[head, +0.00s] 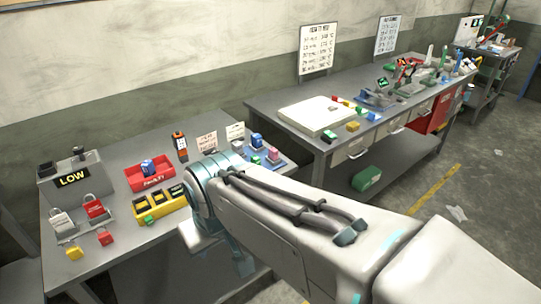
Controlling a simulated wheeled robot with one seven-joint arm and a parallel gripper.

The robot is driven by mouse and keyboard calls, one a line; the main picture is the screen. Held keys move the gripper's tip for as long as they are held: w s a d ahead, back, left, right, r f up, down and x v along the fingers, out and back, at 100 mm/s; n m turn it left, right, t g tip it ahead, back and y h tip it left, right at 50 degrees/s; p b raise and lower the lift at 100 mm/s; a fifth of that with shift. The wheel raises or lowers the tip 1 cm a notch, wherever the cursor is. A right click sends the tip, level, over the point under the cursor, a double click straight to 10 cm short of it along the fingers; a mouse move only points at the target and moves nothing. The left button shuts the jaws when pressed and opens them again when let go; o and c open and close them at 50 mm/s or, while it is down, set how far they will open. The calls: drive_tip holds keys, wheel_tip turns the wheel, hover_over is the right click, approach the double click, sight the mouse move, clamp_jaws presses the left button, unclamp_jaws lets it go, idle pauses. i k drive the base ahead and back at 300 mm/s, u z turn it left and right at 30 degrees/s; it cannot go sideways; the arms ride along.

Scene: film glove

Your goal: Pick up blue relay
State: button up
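Several small blue parts are in the head view, and I cannot tell for sure which one is the blue relay. One blue block (148,167) sits in a red tray (166,180) on the near bench. Another blue block (257,140) stands at the bench's right end, beside a pink block (273,155). My arm reaches in from the lower right. My gripper (222,252) hangs low at the bench's front edge, to the right of the red tray and apart from it. Its fingertips are not clear, so its opening cannot be told.
A yellow bin (160,207) with compartments stands in front of the red tray. Padlocks (95,208) and a grey box marked LOW (71,181) are at the left. An orange-and-black meter (180,146) stands behind. A second bench (268,106) is at the right, with open floor before it.

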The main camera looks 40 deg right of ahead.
sight(256, 139)
drive_tip(key=z, duration=0.9)
drive_tip(key=i, duration=0.9)
drive_tip(key=u, duration=3.65)
drive_tip(key=k, duration=1.55)
drive_tip(key=z, duration=1.35)
